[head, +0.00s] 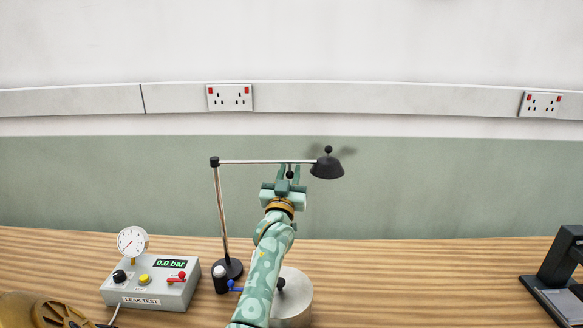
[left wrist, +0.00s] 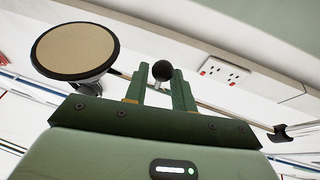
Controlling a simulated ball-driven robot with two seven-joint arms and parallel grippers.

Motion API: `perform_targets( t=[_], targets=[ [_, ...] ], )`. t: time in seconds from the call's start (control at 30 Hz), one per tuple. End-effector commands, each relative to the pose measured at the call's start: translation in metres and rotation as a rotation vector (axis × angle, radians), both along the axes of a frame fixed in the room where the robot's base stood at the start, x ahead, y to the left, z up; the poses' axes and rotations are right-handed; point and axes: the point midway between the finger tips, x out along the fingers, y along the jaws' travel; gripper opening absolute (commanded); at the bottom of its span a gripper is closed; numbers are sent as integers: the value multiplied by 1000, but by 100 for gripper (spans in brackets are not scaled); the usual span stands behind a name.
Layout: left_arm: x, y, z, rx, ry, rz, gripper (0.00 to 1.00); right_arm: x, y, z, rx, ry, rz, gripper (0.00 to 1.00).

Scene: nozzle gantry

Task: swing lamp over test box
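The lamp has a black shade (head: 327,169) on the right end of a thin horizontal arm (head: 255,162), which joins an upright post (head: 220,215) on a black base. The shade hangs well to the right of the grey test box (head: 150,287), marked LEAK TEST. My left gripper (head: 290,172) points up under the lamp arm, left of the shade. A small black knob (left wrist: 162,72) shows between its fingertips; the fingers look apart, and I cannot tell contact. The shade's tan underside (left wrist: 75,48) shows in the left wrist view. My right gripper is not in view.
The box carries a dial gauge (head: 132,241) and a 0.0 bar display. A metal cylinder (head: 293,300) stands right of my left forearm. A black stand (head: 560,270) is at far right. The wooden bench between them is clear.

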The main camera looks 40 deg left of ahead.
Motion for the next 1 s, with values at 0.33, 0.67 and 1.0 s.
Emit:
perform_targets(
  t=[0.33,0.67,1.0],
  targets=[
    [24,15,11,-1,1,0,26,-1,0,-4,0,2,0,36],
    [24,15,12,-1,1,0,0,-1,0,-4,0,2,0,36],
    [19,9,14,1,2,-36,0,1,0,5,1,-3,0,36]
  ],
)
